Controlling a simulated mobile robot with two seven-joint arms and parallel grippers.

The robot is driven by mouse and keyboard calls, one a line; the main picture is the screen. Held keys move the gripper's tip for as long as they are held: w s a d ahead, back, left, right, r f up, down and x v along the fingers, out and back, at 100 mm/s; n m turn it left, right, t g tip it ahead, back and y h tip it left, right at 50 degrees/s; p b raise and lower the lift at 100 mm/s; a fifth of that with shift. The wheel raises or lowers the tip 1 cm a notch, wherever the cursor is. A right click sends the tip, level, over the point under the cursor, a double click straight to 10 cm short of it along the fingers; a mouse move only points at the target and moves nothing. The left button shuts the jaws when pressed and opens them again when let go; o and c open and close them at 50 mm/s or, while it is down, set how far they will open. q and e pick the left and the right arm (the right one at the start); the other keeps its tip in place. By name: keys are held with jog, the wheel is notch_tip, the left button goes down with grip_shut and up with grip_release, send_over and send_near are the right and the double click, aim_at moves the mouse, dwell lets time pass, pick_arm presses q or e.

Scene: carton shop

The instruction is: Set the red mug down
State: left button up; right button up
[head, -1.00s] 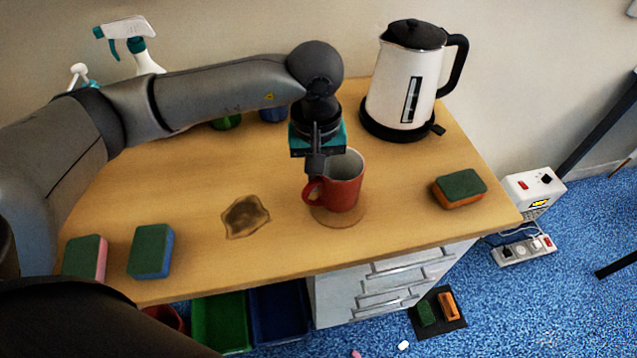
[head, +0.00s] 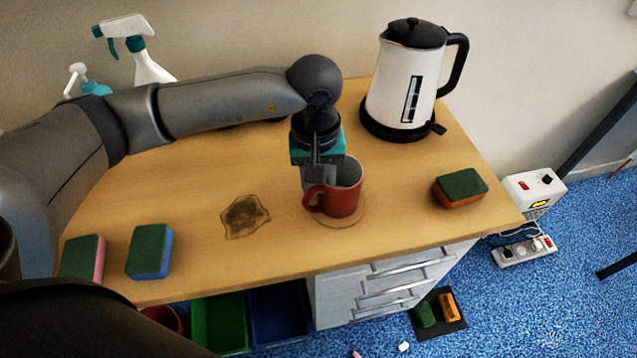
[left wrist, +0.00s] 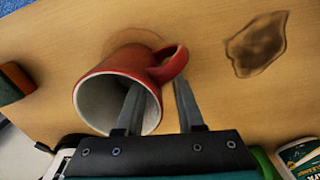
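My left gripper (head: 318,183) is at the mug's handle side. In the left wrist view its fingers (left wrist: 158,92) are spread, one inside the mug and one outside near the handle, with the wall between them and a gap showing. My right gripper is not in view.
A white kettle (head: 403,85) stands behind right of the mug. A green-and-orange sponge (head: 460,188) lies to the right. A dark stain (head: 245,216) lies left of the mug. Two more sponges, one blue-sided (head: 149,251) and one pink-sided (head: 82,259), lie at the front left.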

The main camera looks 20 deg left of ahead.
pick_arm(q)
notch_tip(320, 180, up, 12)
jog(key=shift+a+r+p, duration=0.1)
jog(key=shift+r+p, duration=0.05)
jog(key=shift+p, duration=0.45)
dwell(2.0)
